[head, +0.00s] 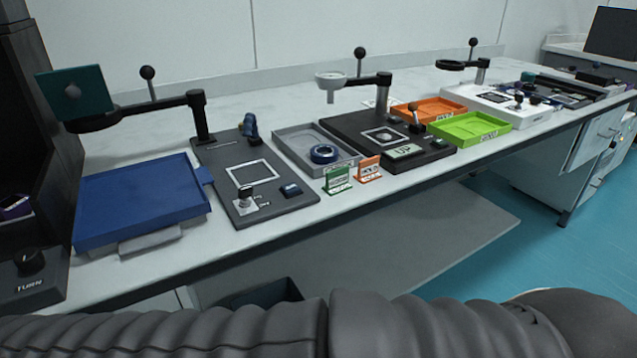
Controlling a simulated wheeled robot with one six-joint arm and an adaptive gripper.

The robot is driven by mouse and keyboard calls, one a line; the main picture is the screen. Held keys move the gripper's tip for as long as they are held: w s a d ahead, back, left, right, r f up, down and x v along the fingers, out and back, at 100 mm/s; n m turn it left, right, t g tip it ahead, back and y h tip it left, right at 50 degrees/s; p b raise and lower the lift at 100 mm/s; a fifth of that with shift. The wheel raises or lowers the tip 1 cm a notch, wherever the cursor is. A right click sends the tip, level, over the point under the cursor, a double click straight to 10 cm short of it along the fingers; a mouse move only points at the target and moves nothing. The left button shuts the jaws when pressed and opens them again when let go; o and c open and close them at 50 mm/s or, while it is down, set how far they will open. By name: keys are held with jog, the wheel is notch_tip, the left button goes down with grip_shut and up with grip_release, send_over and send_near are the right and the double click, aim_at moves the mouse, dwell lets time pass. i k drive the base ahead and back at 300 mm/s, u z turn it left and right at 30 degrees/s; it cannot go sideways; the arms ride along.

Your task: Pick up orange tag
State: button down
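The orange tag (368,169) stands upright near the front edge of the white table (110,262), with white and dark markings on its face. A green tag (337,179) of similar form stands just left of it. The orange tag is in front of the grey tray (304,140) and the black device (440,156). My gripper is not in view. A dark ribbed part of my own body crosses the bottom of the picture, well apart from the tag.
A blue tray (140,203) stands at the left. An orange tray (431,109) and a lime-green tray (470,125) are right of the tag. The grey tray holds a blue ring (324,154). Arms on posts overhang the devices. A narrow front strip is clear.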

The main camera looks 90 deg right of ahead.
aim_at(368, 169)
jog(key=k, duration=0.85)
jog(key=u, duration=1.45)
jog(key=i, duration=0.7)
jog(key=z, duration=4.35)
jog(key=i, duration=0.5)
jog(key=z, duration=0.05)
